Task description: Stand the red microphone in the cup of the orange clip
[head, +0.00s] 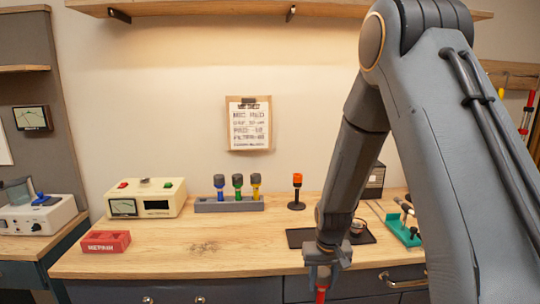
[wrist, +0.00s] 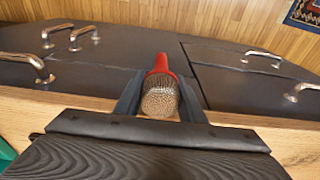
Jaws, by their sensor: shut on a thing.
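My gripper (head: 322,272) hangs pointing down at the front edge of the bench. It is shut on the red microphone (head: 321,295), whose red body shows just below the fingers and runs out of the picture. In the wrist view the microphone (wrist: 161,92) sits between both fingers, its silver mesh head towards the camera and its red handle pointing away. The orange clip (head: 297,180) stands upright on a dark round-based stand at the back of the bench, left of and well behind my gripper. Its cup looks empty, but its inside is too small to see.
A grey rack (head: 230,205) holds blue, green and yellow microphones left of the clip. A cream meter box (head: 146,198) and red box (head: 105,242) stand further left. A dark mat (head: 300,238) lies behind my gripper; a teal stand (head: 403,232) is right. The bench's middle is clear.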

